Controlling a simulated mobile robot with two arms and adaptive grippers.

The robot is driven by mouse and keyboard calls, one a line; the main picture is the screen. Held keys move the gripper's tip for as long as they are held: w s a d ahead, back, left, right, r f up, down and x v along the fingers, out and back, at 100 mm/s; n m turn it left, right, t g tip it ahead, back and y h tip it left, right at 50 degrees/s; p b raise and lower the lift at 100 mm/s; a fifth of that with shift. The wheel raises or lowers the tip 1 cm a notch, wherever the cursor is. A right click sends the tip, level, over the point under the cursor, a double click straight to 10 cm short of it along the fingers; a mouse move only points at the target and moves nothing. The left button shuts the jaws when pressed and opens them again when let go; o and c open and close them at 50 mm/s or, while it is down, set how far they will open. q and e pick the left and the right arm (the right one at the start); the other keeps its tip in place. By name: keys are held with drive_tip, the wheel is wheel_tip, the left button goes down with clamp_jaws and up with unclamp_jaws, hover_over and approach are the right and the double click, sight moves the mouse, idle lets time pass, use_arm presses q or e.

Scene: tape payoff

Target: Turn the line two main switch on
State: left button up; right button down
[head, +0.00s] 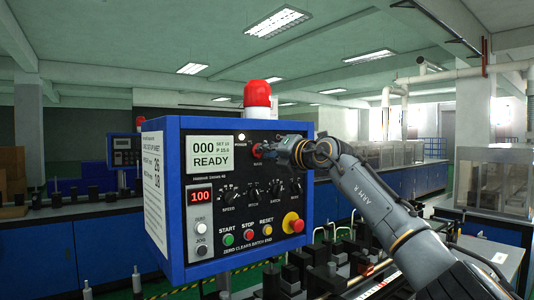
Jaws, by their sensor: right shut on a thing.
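A blue control box (176,255) with a dark front panel stands at centre left. My right gripper (265,150) reaches in from the right and is shut on the red switch knob. The fingers partly hide the knob, so its exact angle is hard to tell. The display (213,152) reads "000 READY", and a red readout (201,196) shows 100. I cannot read a line number. My left gripper is not in view.
A red beacon (257,94) sits on top of the box. Below are several black knobs, green, red and yellow buttons, and a red emergency stop (293,223). Another panel (125,151) stands at the back left. Machinery lies below my arm.

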drive_tip(key=c, duration=1.4)
unclamp_jaws()
drive_tip(key=v, duration=1.2)
